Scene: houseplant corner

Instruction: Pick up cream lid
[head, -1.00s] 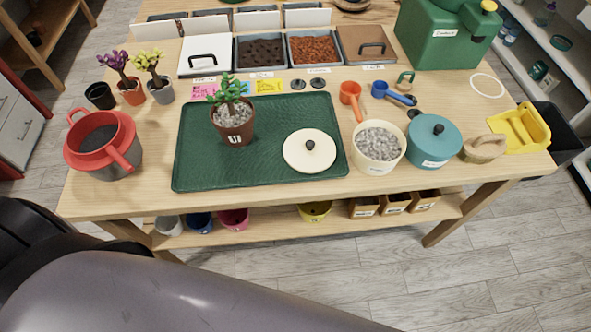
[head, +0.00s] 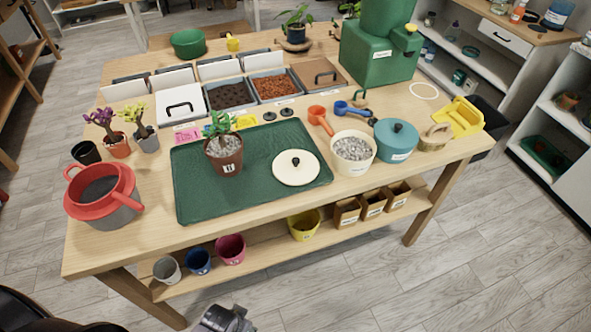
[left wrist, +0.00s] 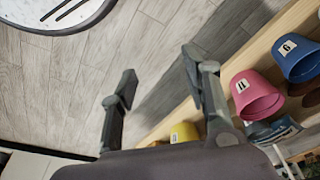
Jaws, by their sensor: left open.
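The cream lid (head: 296,168), round with a dark knob, lies flat on the right part of the green tray (head: 190,208) on the table. The potted plant (head: 224,158) stands on the tray to its left. The gravel-filled cream pot (head: 352,152) stands just right of the tray, without a lid. My left gripper (head: 226,320) shows partly at the bottom edge of the head view, in front of the table and well away from the lid. In the left wrist view its fingers (left wrist: 158,72) are apart with only floor between them. My right gripper is not in view.
The red-and-grey pot (head: 104,192) stands at the table's left front. A teal lidded pot (head: 396,142) is at the right. The lower shelf holds a pink pot (head: 231,249), a blue pot (head: 198,262) and a yellow pot (head: 303,225). Floor in front is clear.

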